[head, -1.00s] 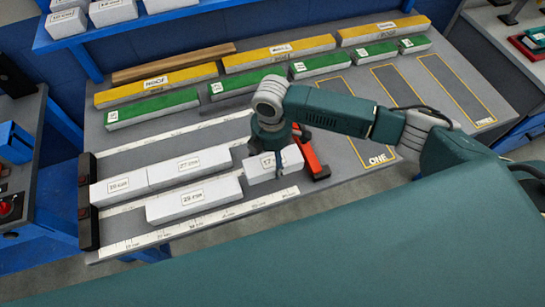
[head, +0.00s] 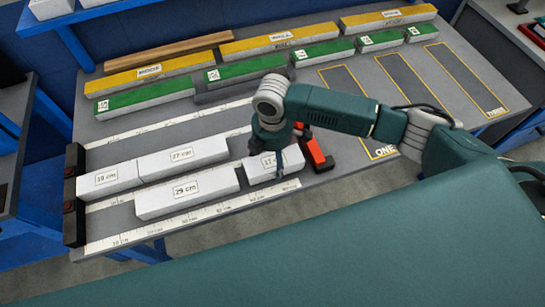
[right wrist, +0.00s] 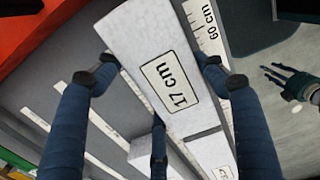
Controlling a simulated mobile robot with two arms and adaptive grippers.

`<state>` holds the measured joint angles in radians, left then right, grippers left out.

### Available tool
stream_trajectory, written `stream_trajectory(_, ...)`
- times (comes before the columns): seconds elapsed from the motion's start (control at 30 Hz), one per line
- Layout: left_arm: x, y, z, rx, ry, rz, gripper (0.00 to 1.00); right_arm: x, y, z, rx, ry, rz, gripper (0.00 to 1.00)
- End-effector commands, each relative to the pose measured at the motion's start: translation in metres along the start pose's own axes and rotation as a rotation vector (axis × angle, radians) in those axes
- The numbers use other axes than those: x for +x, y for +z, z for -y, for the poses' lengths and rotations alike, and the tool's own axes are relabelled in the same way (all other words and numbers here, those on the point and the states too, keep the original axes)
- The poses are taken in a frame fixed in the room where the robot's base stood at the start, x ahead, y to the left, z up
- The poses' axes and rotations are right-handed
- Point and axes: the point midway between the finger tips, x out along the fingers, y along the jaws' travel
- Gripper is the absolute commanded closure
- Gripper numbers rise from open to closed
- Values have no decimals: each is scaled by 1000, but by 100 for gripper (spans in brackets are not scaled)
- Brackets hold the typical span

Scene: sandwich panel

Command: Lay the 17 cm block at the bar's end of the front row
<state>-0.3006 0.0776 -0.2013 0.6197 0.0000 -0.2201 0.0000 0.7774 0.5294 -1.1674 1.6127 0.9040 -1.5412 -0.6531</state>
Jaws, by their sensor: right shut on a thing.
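The white 17 cm block (head: 289,160) is held by my right gripper (head: 268,174) at the right end of the front row. It also shows in the right wrist view (right wrist: 150,58), with the fingers on both sides of it. The white 29 cm block (head: 187,192) lies just left of it, roughly in line; I cannot tell whether they touch, or whether the 17 cm block rests on the table. The black bar (head: 75,215) stands at the left end of the rows. A hand that looks like my left gripper (right wrist: 275,75), fingers spread and empty, shows in the right wrist view.
Behind lie the white 19 cm block (head: 108,181) and 27 cm block (head: 183,158). A red and black piece (head: 317,152) stands close right of the held block. Green-topped (head: 145,103) and yellow-topped blocks (head: 150,77) line the back. The outlined slots (head: 443,75) at right look empty.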

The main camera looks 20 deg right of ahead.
Motion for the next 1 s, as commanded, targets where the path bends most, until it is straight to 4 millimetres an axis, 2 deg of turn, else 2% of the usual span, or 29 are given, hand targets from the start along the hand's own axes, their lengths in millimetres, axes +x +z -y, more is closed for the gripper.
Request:
stream_trajectory(0.7, 4, 0, 3, 0, -4, 0, 60, 12, -1, 0, -1, 0, -1, 56)
stream_trajectory(0.73, 4, 0, 3, 0, -4, 0, 60, 12, -1, 0, -1, 0, -1, 26)
stream_trajectory(0.8, 4, 0, 3, 0, -4, 0, 60, 12, 0, 0, -1, 0, -1, 12)
stream_trajectory(0.83, 4, 0, 3, 0, -4, -1, 60, 12, 0, 0, -1, 0, -1, 8)
stream_trajectory(1.0, 4, 0, 3, -1, -4, -1, 60, 12, 0, 0, 0, 0, -1, 8)
